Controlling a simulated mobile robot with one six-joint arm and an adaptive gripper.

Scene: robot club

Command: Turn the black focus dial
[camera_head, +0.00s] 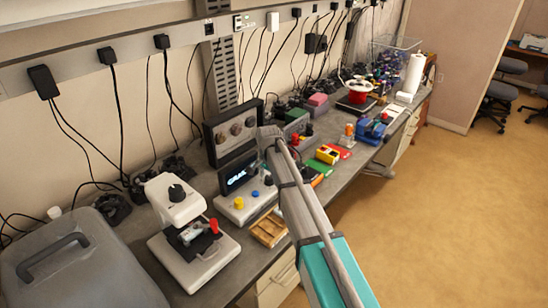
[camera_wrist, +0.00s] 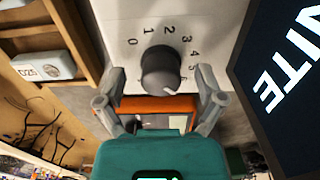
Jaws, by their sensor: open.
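In the wrist view a round black dial (camera_wrist: 160,68) stands on a white panel, ringed by numbers from 0 to 6. Its white pointer mark is at its lower right side, near the 6. My gripper (camera_wrist: 160,98) is open, its two fingertips apart on either side below the dial; I see no contact. In the head view a black knob (camera_head: 269,180) on the white console beside the screen seems to be this dial. No label says which is the focus dial. My fingertips are hidden in the head view.
The lit screen (camera_wrist: 290,75) stands close on the dial's right. A wooden tray (camera_wrist: 88,62) lies on its left, holding a labelled block (camera_wrist: 43,66). An orange-framed object (camera_wrist: 155,103) is just below the dial. Grey case (camera_head: 85,270) stands at the bench's near end.

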